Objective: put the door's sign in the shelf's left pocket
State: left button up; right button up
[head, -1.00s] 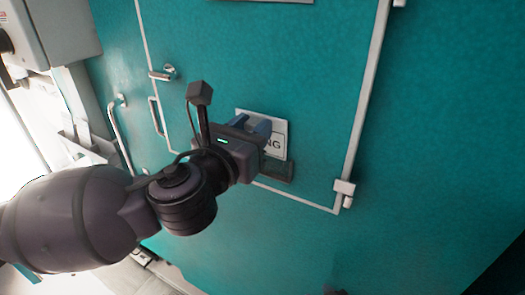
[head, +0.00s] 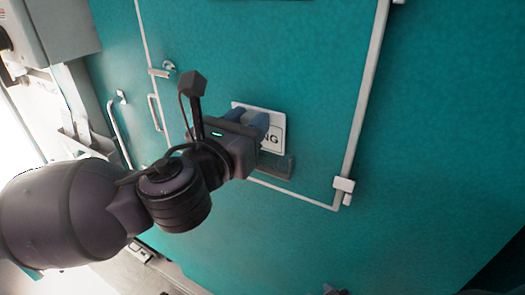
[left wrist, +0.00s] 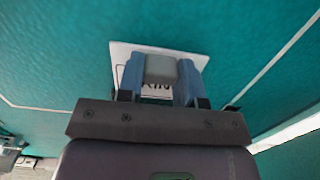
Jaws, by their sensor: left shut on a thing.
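The door's sign (head: 277,135) is a white plate with dark lettering, of which "NG" shows in the head view. It is upright in front of the teal door (head: 310,75), above a grey holder (head: 276,166). My left gripper (head: 254,124) is shut on the sign's grey grip block (left wrist: 160,69), which sits between the blue fingers in the left wrist view. The fingers hide part of the lettering; the sign's white face (left wrist: 119,52) shows around them. Whether the sign still touches the door or holder, I cannot tell. The shelf's left pocket is not seen. My right gripper is not in view.
A white hinge (head: 343,184) marks the door's lower right corner. The teal surface to the right is clear.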

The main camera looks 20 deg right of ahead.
pick_arm(q)
jog(key=v, duration=0.9)
jog(key=shift+b, duration=0.35)
dwell(0.3)
dwell(0.9)
